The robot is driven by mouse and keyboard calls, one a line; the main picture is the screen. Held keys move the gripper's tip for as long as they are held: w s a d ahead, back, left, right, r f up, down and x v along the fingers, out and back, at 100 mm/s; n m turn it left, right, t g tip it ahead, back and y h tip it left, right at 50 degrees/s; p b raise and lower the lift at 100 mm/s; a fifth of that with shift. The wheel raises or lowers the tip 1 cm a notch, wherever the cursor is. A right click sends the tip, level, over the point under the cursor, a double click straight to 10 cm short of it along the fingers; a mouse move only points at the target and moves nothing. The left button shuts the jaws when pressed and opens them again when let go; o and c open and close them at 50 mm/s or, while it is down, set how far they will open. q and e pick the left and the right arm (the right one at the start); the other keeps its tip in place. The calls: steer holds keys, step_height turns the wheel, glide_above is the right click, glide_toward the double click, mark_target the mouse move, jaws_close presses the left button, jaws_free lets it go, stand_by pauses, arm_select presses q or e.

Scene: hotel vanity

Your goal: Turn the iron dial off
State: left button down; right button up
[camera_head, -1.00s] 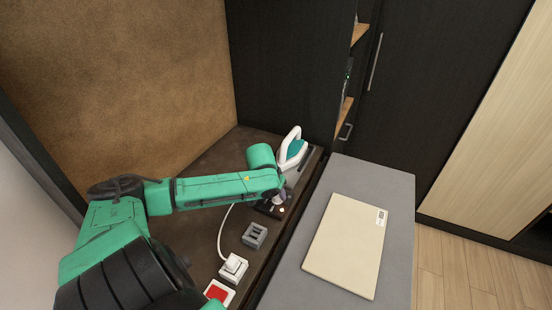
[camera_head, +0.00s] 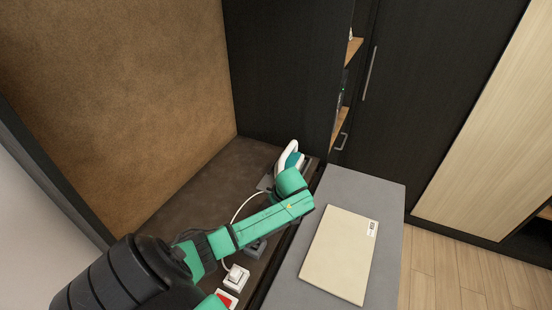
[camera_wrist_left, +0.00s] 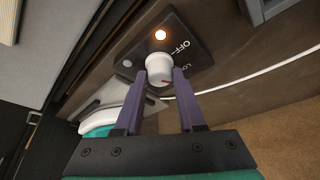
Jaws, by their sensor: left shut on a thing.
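The white round iron dial (camera_wrist_left: 159,68) sits on a dark control plate (camera_wrist_left: 183,32) in the left wrist view. The plate carries OFF and Lo marks, and an orange lamp (camera_wrist_left: 160,35) on it is lit. A short reddish mark shows low on the dial's right side. My left gripper (camera_wrist_left: 160,76) is shut on the dial, one finger on each side. The white and teal iron (camera_head: 289,155) stands at the back of the counter, partly behind my left arm. In the head view my arm hides the dial and gripper. My right gripper is not in view.
A grey block (camera_head: 256,248) and a white switch (camera_head: 236,277) lie on the dark counter (camera_head: 190,190) near my arm. A white cord curves across it. A grey bench (camera_head: 385,200) with a cream board (camera_head: 338,255) stands to the right.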

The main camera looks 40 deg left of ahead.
arm_select(q)
steer(key=n+g, duration=0.1)
steer(key=n, duration=0.1)
steer(key=shift+w+d+n, duration=0.1)
steer(key=shift+n, duration=0.3)
steer(key=n+g, duration=0.1)
steer(key=n, duration=0.1)
steer(key=shift+w+f+n, duration=0.1)
steer(key=shift+n, duration=0.3)
steer(key=n+g+b, duration=0.1)
steer(key=n, duration=0.2)
steer(key=shift+w, duration=0.1)
steer(key=shift+n+g+h+b, duration=0.4)
steer(key=shift+n+g+b, duration=0.45)
steer(key=shift+n, duration=0.85)
steer(key=c, duration=0.5)
jaws_free()
steer(key=shift+a, duration=0.2)
